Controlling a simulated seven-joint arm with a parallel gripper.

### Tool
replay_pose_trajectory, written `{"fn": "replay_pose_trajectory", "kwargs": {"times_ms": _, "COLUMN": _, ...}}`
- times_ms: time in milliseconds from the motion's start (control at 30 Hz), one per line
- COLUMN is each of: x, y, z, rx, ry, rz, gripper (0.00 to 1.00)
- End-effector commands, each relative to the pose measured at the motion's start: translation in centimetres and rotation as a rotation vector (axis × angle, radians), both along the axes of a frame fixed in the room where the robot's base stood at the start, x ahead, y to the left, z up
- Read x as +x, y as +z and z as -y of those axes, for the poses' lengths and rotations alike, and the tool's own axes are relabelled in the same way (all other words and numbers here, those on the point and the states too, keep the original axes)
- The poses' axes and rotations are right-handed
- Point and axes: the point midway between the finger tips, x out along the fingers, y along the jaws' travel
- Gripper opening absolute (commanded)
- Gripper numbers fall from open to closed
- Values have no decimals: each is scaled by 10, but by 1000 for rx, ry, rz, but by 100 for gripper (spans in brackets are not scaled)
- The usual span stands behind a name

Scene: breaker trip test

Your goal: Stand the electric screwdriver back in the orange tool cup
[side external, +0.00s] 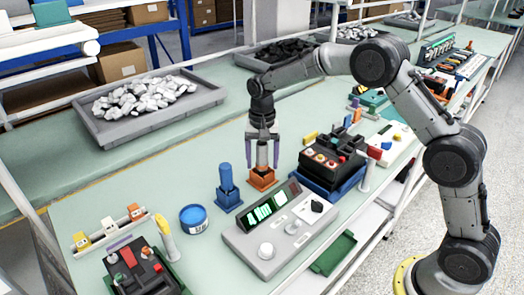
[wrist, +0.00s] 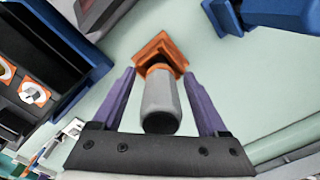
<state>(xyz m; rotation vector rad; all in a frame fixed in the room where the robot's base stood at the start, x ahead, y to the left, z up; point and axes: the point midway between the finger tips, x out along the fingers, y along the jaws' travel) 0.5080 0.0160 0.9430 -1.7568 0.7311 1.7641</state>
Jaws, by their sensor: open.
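The electric screwdriver (wrist: 159,100), grey with an orange band, stands upright in the orange tool cup (side external: 262,178). The screwdriver also shows in the side view (side external: 262,154), and the cup shows in the wrist view (wrist: 163,48). My gripper (side external: 262,136) is above the cup with its purple fingers spread on either side of the screwdriver. In the wrist view the open fingers (wrist: 160,90) show a gap to the grey body on both sides. The screwdriver's lower end is hidden inside the cup.
A blue holder with a blue tool (side external: 227,188) stands left of the cup. A tester with a green display (side external: 270,228) is in front. A black breaker box on a blue base (side external: 331,160) is close on the right. Bare green bench lies behind the cup.

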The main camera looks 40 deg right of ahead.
Motion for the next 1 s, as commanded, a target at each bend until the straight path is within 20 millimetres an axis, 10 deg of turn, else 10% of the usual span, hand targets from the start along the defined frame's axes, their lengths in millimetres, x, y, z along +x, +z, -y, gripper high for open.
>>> {"fn": "replay_pose_trajectory", "kwargs": {"times_ms": 600, "x": 1, "y": 112, "z": 0, "rx": 0, "ry": 0, "rz": 8, "gripper": 76}}
{"fn": "replay_pose_trajectory", "kwargs": {"times_ms": 1000, "x": 1, "y": 139, "z": 0, "rx": 0, "ry": 0, "rz": 6, "gripper": 76}}
